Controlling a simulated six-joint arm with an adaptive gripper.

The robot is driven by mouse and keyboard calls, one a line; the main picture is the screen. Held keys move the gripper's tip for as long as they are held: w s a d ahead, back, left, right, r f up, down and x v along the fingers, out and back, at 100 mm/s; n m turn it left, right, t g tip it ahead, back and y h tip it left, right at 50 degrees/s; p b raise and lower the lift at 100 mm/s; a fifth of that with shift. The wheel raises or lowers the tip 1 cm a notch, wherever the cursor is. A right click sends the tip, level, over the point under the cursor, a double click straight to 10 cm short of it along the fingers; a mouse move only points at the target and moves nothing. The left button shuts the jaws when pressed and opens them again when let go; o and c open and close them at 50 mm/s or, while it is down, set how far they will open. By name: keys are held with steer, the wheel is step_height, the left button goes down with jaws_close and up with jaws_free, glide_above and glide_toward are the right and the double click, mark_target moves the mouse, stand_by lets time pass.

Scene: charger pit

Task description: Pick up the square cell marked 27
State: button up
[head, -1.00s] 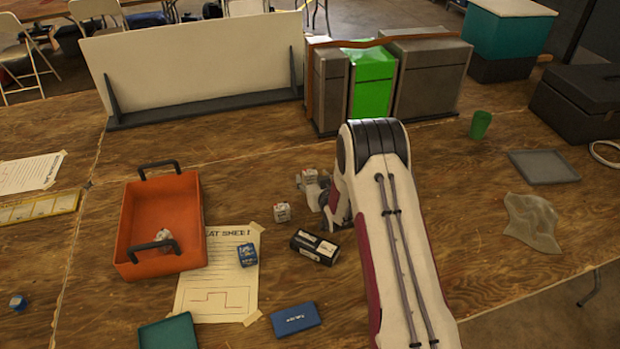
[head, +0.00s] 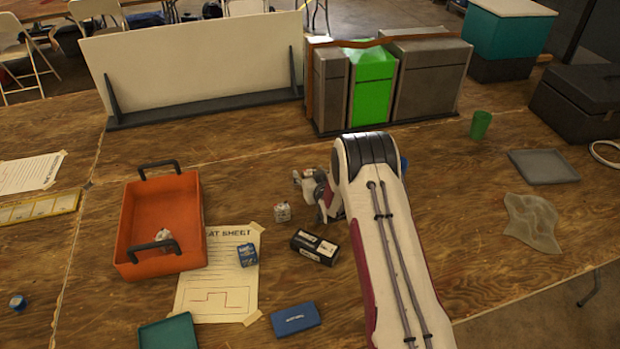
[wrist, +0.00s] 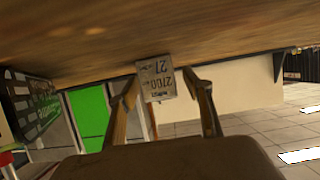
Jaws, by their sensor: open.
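An orange tray (head: 125,225) holds a white cell (head: 164,236). A black box (head: 315,247), a small blue box (head: 247,254) and a blue case (head: 295,319) lie nearer. Grey and green bins (head: 372,85) stand behind.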

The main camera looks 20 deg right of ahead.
mark_target(310, 170)
steer(key=c, duration=1.3)
steer(key=shift+r, duration=0.2)
steer(key=shift+r, duration=4.85)
